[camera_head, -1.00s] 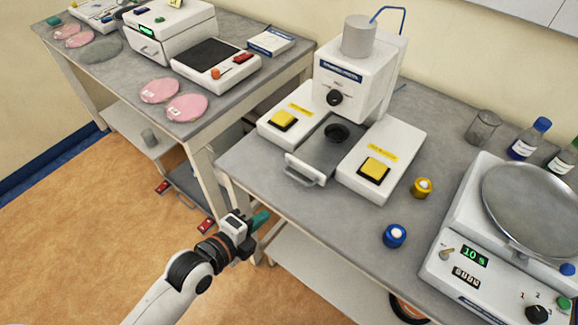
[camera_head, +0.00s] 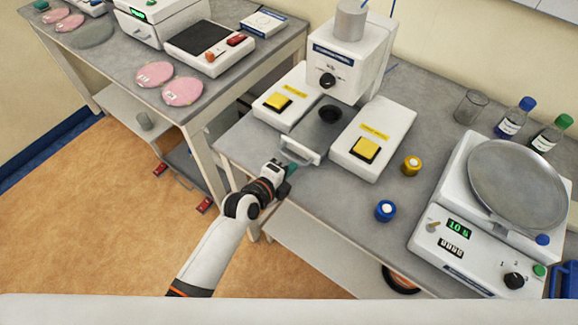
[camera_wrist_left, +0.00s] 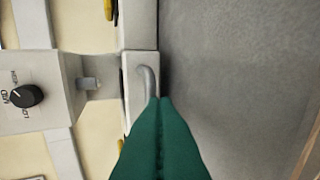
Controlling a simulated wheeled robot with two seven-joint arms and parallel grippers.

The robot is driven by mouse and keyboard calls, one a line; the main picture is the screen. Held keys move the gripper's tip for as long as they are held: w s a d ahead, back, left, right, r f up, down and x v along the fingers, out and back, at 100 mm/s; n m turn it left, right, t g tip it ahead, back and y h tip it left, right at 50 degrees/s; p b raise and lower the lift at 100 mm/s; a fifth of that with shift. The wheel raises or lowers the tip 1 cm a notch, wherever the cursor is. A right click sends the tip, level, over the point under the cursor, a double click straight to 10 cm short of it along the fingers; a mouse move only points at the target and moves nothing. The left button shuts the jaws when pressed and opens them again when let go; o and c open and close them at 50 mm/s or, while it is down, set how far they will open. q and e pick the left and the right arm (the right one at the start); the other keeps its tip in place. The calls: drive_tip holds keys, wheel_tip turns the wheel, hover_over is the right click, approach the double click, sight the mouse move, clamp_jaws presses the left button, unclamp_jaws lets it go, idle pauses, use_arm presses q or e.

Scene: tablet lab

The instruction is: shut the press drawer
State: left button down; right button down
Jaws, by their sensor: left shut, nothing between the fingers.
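The press (camera_head: 348,62) stands on the grey bench, with a dark knob and two white side blocks with yellow buttons. Its drawer (camera_head: 312,132) lies between the blocks and sticks out toward the bench's front edge, with a dark round cup (camera_head: 330,114) at its back. The drawer handle (camera_head: 298,154) is on its white front; it also shows in the wrist view (camera_wrist_left: 149,84). My left gripper (camera_head: 291,168), with green fingers, is shut and empty, just in front of the handle. In the wrist view the fingertips (camera_wrist_left: 160,100) overlap the handle's edge; I cannot tell whether they touch.
A yellow-capped jar (camera_head: 412,166) and a blue jar (camera_head: 385,211) stand right of the press. A balance-like device with a round pan (camera_head: 517,185) is farther right, with a beaker (camera_head: 471,107) and bottles behind. Another bench (camera_head: 230,87) stands left. The bench by the drawer is clear.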

sight(298, 161)
use_arm(q)
drive_tip(key=shift+w, duration=0.15)
drive_tip(key=shift+w+d+f+b, duration=0.1)
drive_tip(key=shift+w+d+b, duration=0.65)
drive_tip(key=shift+w+d, duration=0.35)
drive_tip(key=shift+a, duration=0.2)
